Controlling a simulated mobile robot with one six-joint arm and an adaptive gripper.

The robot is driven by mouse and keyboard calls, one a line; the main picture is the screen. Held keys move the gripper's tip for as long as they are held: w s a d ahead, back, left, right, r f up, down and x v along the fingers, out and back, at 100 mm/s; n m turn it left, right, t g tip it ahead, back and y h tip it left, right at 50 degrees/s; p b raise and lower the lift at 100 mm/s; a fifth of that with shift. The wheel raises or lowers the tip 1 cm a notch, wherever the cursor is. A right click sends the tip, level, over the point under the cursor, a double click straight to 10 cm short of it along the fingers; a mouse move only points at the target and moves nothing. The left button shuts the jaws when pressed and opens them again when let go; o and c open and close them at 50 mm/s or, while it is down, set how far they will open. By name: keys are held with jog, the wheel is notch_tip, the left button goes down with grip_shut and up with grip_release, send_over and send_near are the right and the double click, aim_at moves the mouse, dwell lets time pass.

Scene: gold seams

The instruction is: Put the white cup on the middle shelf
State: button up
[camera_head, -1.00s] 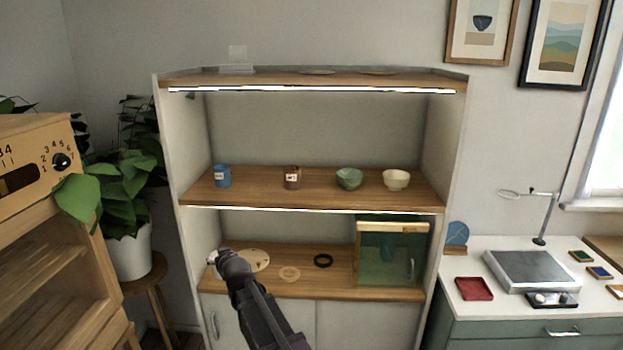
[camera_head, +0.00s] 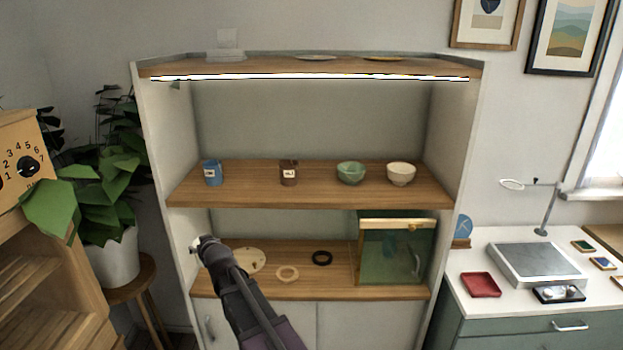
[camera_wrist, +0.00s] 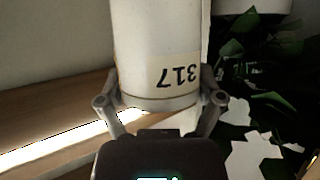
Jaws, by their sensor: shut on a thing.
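The white cup (camera_wrist: 158,45) fills the upper middle of the wrist view, with an upside-down label reading 317. My gripper (camera_wrist: 160,100) is shut on it, one finger on each side. In the head view my gripper (camera_head: 202,243) is at the left end of the cabinet, in front of the lower bay, and only a small pale bit shows at its tip. The middle shelf (camera_head: 320,192) carries a blue cup (camera_head: 213,174), a brown cup (camera_head: 288,173), a green bowl (camera_head: 351,174) and a cream bowl (camera_head: 401,175). A wooden shelf (camera_wrist: 50,105) with a lit edge shows beside the cup in the wrist view.
The lower shelf (camera_head: 330,291) holds a pale disc (camera_head: 250,259), a pale ring (camera_head: 287,273), a black ring (camera_head: 322,258) and a green glass box (camera_head: 392,255). A potted plant (camera_head: 110,245) stands left of the cabinet. The middle shelf's front strip is bare.

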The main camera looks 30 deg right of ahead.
jog(key=shift+d+r, duration=0.15)
jog(key=shift+d, duration=0.1)
